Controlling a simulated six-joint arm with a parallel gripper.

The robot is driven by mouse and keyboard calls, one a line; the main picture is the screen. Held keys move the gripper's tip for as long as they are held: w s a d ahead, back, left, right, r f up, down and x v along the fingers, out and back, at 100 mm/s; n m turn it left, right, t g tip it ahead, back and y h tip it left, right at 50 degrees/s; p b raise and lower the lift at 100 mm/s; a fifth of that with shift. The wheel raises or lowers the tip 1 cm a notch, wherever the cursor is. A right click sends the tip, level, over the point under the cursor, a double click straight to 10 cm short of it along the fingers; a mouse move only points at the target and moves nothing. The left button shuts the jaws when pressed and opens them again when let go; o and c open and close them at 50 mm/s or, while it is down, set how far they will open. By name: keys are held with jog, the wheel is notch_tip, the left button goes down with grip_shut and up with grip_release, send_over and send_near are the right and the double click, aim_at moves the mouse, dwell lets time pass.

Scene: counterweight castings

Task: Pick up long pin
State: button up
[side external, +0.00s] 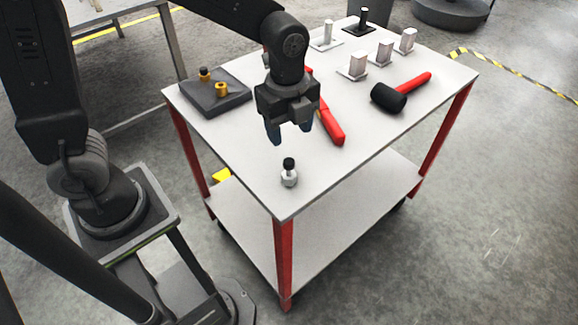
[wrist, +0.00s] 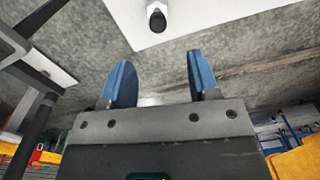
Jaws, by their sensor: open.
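My gripper (side external: 289,136) is open and empty, with its blue fingers pointing down above the near part of the white cart top (side external: 235,150). In the wrist view my gripper (wrist: 160,72) shows two blue fingers apart with nothing between them. A small silver piece with a black knob (side external: 289,173) stands upright near the cart's front corner, below and apart from the fingers. It also shows at the top of the wrist view (wrist: 157,18). A pale upright pin (side external: 328,34) and a black upright pin (side external: 362,20) stand on plates at the back. I cannot tell which is the long pin.
A grey tray (side external: 213,101) with brass pieces lies at the left. A red-handled tool (side external: 330,123) lies partly hidden behind my gripper. A black-headed mallet (side external: 388,98) lies at the right, with several pale blocks (side external: 358,65) behind it. The front corner is mostly clear.

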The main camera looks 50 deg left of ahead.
aim_at(289, 161)
notch_tip(289, 161, down, 11)
jog(key=shift+w+a+r, duration=0.1)
dwell(0.4)
jog(key=c, duration=1)
jog(key=shift+r, duration=0.6)
jog(key=r, duration=0.1)
jog(key=a+r, duration=0.1)
jog(key=r, duration=0.1)
jog(key=shift+r, duration=0.3)
jog(key=s+a+r, duration=0.2)
jog(key=a+r, duration=0.4)
jog(key=a, duration=0.4)
jog(key=shift+a, duration=0.3)
